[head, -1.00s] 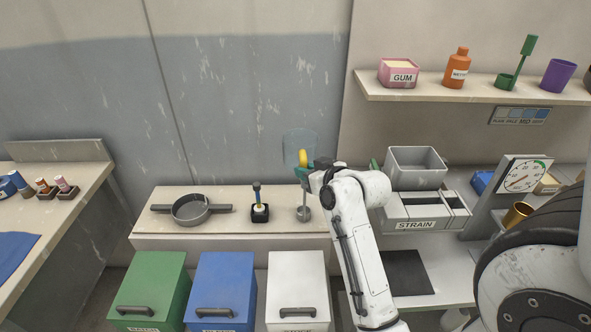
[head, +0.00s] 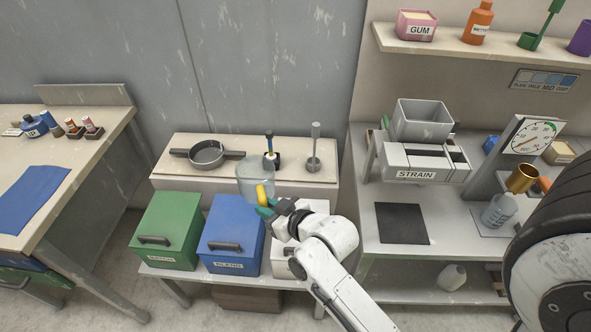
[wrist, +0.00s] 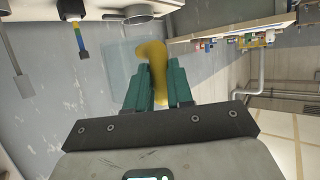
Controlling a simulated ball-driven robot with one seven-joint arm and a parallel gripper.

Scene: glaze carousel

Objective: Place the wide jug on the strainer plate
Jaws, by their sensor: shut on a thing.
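The wide jug (head: 252,180) is clear and pale blue, with a yellow handle (head: 262,194). My gripper (head: 265,209), with green fingers, is shut on that handle. It holds the jug in the air, in front of the back ledge and above the blue box. In the wrist view the yellow handle (wrist: 153,62) is between the fingers (wrist: 157,80), and the see-through jug body (wrist: 121,66) is beyond it. The STRAIN-labelled grey unit (head: 416,174) stands on the right bench, well apart from the jug. I cannot tell which of its surfaces is the strainer plate.
A grey open bin (head: 422,131) sits on the STRAIN unit. A dark square mat (head: 402,224) lies bare in front of it. A dial gauge (head: 533,138) and a clear bottle (head: 499,211) are to the right. A grey pan (head: 207,154) is on the ledge.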

